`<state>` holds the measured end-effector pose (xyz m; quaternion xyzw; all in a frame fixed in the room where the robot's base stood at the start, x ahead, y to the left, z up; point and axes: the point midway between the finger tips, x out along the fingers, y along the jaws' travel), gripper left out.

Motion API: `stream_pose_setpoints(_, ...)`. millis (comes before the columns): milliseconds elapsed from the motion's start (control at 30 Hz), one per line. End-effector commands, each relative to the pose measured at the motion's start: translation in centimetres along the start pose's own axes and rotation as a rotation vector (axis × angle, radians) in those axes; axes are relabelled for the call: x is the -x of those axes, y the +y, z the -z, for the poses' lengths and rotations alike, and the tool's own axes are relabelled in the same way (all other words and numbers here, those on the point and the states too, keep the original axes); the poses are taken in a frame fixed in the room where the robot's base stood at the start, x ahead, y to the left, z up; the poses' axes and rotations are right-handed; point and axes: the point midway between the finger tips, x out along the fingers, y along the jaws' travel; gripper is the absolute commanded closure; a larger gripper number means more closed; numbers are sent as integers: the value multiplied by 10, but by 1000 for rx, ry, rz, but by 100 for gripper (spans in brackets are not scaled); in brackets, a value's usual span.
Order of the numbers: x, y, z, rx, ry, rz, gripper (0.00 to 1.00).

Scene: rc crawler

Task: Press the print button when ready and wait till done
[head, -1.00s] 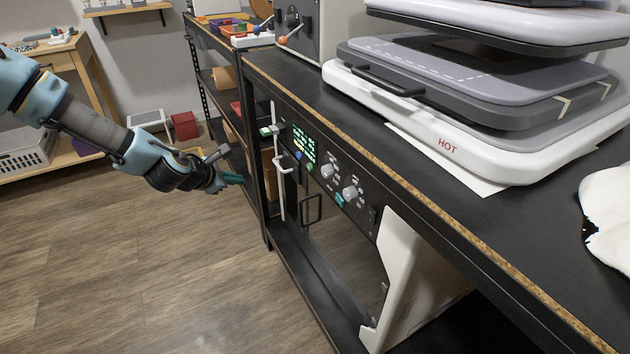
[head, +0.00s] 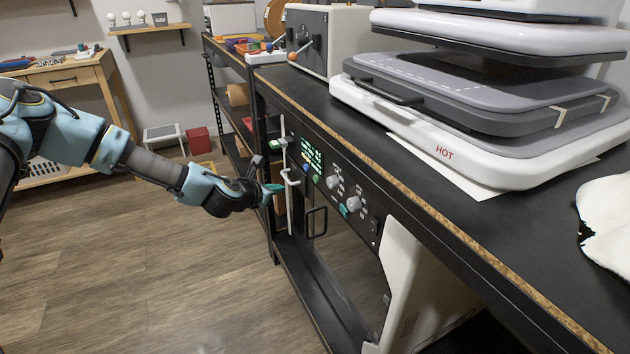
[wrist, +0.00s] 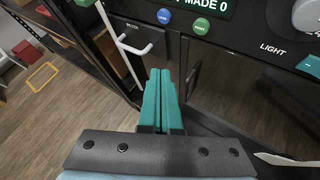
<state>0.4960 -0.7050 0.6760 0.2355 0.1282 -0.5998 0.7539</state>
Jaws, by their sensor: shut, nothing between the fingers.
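The control panel under the bench has a lit display (head: 311,156) with green text; in the wrist view the display (wrist: 208,5) ends in "MADE 0". Below it are a blue round button (wrist: 164,16) and a green round button (wrist: 201,26), with tiny labels I cannot read surely. In the head view the blue button (head: 306,168) and green button (head: 316,180) sit close together. My gripper (head: 275,188) is shut and empty, its teal fingers (wrist: 160,75) pointing toward the panel, lower than the buttons and apart from them. A white handle (wrist: 130,38) is left of the fingertips.
Grey knobs (head: 354,203) and a teal switch (head: 343,211) lie right of the buttons. A white press marked HOT (head: 445,152) stands on the black bench. A shelf rack (head: 232,97) stands behind. Open wooden floor (head: 150,260) lies left of the bench.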

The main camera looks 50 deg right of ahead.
Motion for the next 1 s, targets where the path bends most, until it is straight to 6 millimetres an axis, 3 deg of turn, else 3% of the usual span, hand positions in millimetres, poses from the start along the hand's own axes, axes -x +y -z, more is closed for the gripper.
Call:
stream_pose_setpoints(500,-46,-34,-33,-2,-1,1,100)
stream_pose_setpoints(1000,-55,-41,-40,-1,0,1,100)
